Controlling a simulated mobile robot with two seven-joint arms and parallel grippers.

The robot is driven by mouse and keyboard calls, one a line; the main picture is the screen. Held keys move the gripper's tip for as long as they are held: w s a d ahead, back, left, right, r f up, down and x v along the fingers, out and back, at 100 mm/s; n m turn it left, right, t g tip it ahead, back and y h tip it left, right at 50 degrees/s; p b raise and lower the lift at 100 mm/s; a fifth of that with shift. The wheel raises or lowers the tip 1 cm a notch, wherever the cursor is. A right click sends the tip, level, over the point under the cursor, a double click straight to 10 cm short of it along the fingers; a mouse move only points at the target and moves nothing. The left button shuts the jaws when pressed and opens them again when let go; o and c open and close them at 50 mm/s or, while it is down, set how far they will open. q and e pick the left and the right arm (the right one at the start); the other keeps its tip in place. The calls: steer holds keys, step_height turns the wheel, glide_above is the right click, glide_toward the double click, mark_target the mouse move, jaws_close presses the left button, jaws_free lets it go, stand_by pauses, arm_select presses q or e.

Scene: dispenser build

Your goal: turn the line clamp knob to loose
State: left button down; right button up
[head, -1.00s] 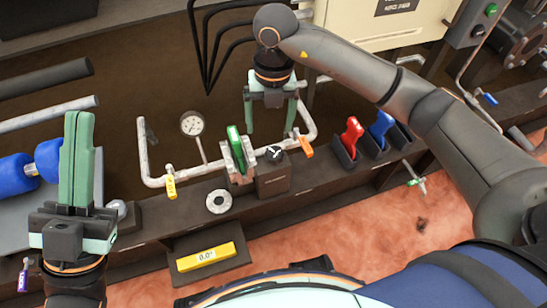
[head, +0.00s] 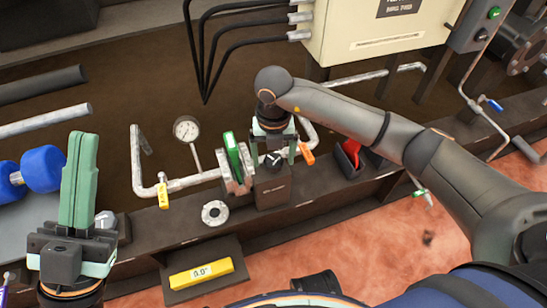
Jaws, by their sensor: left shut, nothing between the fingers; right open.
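The black knob with a white pointer mark (head: 272,160), which looks like the line clamp knob, sits on top of a dark block (head: 274,190) on the bench ledge. Its pointer is partly shaded by my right gripper, so I cannot read the setting. My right gripper (head: 273,157) points down over the block, open, with one finger on each side of the knob. I cannot tell whether the fingers touch it. My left gripper (head: 84,142) is shut and empty, pointing up at the left, well away from the knob.
A green-edged flange assembly (head: 235,165) stands just left of the block. A pipe with a gauge (head: 187,129) and a yellow tag (head: 163,195) runs behind. An orange tag (head: 307,153) hangs close right. A red-handled tool (head: 352,152) stands in a holder. A metal ring (head: 215,213) lies in front.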

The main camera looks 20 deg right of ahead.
steer(key=c, duration=1.4)
